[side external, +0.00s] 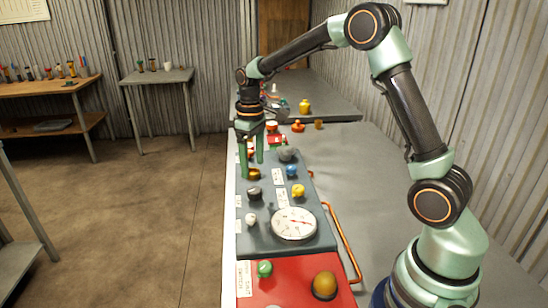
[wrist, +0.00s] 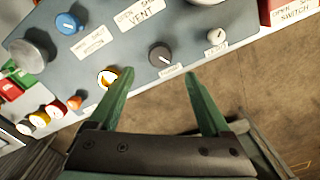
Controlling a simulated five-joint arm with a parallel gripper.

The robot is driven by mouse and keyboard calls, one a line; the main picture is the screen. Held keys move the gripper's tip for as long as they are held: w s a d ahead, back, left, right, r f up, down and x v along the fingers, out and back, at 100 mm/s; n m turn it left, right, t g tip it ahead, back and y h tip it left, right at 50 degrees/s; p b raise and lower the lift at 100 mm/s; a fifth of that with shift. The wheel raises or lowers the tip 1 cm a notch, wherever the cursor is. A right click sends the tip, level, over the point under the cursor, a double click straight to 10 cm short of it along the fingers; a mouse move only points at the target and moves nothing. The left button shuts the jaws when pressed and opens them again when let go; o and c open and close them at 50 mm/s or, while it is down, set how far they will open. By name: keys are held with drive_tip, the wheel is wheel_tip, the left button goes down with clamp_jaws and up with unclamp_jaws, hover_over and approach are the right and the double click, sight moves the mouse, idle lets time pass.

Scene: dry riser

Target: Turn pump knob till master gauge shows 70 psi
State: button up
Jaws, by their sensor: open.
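The master gauge (side external: 293,223) is a large white dial with a red needle on the grey panel in the side view; its reading is too small to tell. A dark grey knob (wrist: 160,55) with a light pointer mark shows beyond my fingertips in the wrist view, and also in the side view (side external: 254,193). A small label beside it is unreadable, so I cannot tell whether it is the pump knob. A white knob (wrist: 216,36) is to its right. My gripper (side external: 252,171) is open and empty, pointing down over the panel's left edge; its fingers show apart in the wrist view (wrist: 160,74).
Blue (side external: 291,170) and yellow (side external: 298,190) knobs stand on the panel. A red panel (side external: 290,277) is in front, with an orange rail (side external: 343,243) on the right.

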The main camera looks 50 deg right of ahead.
sight(254, 189)
wheel_tip(254, 189, down, 8)
drive_tip(key=shift+r, duration=0.1)
idle(0.4)
clamp_jaws()
